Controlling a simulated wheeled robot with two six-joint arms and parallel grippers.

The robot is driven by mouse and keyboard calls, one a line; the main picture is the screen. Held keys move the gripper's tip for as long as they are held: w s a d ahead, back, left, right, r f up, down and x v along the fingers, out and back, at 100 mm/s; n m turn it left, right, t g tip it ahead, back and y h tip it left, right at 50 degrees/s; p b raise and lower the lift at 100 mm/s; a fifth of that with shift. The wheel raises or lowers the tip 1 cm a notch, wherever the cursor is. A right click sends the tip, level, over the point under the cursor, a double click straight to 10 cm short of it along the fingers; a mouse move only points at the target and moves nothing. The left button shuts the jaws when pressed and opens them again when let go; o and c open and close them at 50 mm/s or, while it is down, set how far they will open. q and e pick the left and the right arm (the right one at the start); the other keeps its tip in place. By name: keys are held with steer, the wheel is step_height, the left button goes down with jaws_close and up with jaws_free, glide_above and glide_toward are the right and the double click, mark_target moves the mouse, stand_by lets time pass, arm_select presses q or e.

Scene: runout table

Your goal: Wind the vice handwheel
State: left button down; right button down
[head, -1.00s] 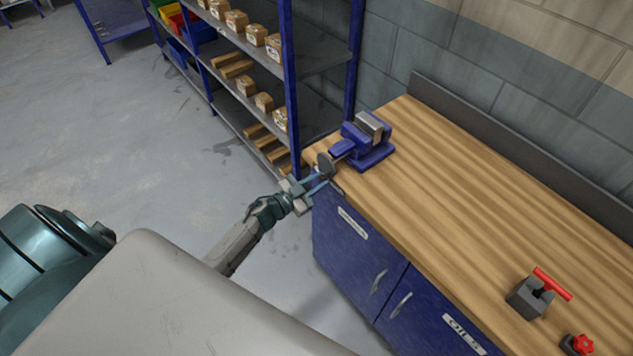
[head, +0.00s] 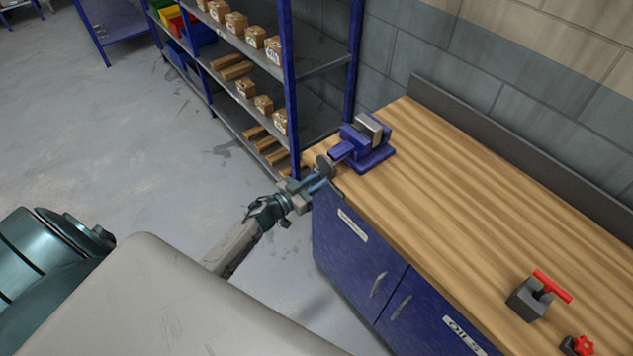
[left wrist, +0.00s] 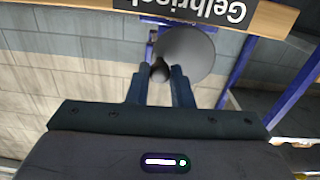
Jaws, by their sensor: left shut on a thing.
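The blue vice (head: 366,157) with grey jaws stands on the far left corner of the wooden bench. Its grey handwheel (head: 324,164) faces my left arm at the bench's end. In the left wrist view the handwheel (left wrist: 190,52) is a round grey disc with a dark knob (left wrist: 160,71) near its edge. My left gripper (head: 324,182) reaches in from the left and is shut on the knob, its two fingers (left wrist: 160,80) on either side. The fingers and wheel partly hide the knob in the head view. My right gripper is not in view.
The wooden bench top (head: 450,190) is clear in the middle. A grey block with a red bar (head: 530,298) and a red star knob (head: 583,345) are at its near right. A blue shelf rack (head: 287,90) with boxes stands behind my left gripper.

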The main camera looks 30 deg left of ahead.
arm_select(q)
steer(key=c, duration=1.4)
jaws_free()
